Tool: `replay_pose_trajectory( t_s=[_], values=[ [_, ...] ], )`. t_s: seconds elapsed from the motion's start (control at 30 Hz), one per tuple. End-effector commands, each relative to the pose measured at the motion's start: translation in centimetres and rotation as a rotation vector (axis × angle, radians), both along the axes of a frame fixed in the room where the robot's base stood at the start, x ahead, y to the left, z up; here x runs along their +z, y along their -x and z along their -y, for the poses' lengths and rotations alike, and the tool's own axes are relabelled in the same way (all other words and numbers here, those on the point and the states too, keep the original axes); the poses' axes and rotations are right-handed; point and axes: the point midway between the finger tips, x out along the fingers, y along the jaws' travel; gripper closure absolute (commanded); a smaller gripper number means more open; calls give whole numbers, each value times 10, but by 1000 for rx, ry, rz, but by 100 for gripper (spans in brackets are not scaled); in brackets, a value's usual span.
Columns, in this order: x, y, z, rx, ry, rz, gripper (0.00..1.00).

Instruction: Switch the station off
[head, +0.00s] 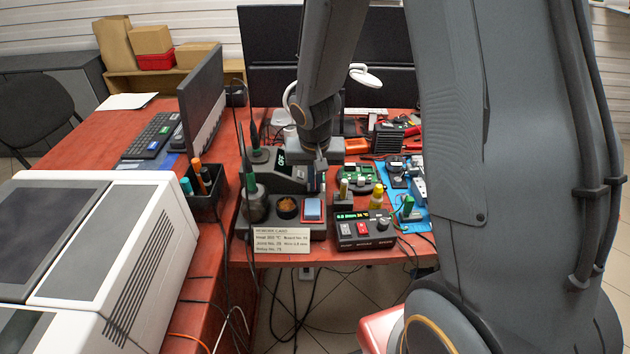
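The soldering station (290,180) is a dark unit near the front of the red desk. Its small lit display (282,158) appears to read "OFF". My gripper (320,165) points down at the right side of the station, very close to it. Whether it touches the station is hidden by the angle. The fingers are small and dark here, so I cannot tell if they are open or shut. The station's switch cannot be made out. A soldering iron stands in a holder (254,205) at the station's left.
A smaller control box (364,230) with a lit display, buttons and knob stands right of the station. A blue sponge (312,208), a brass-wool cup (287,208) and a printed card (281,243) are in front. A pen box (206,192), monitor (203,95) and green board (360,178) crowd the desk.

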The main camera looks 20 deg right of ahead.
Motion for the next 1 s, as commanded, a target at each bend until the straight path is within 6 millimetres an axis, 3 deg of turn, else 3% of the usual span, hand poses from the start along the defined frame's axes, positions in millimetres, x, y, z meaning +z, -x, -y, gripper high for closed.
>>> replay_pose_trajectory(
  t_s=[0.37, 1.0],
  values=[
    [14, -6, 4, -1, 1, 6, 100],
    [101, 32, -11, 2, 4, 0, 100]
  ],
)
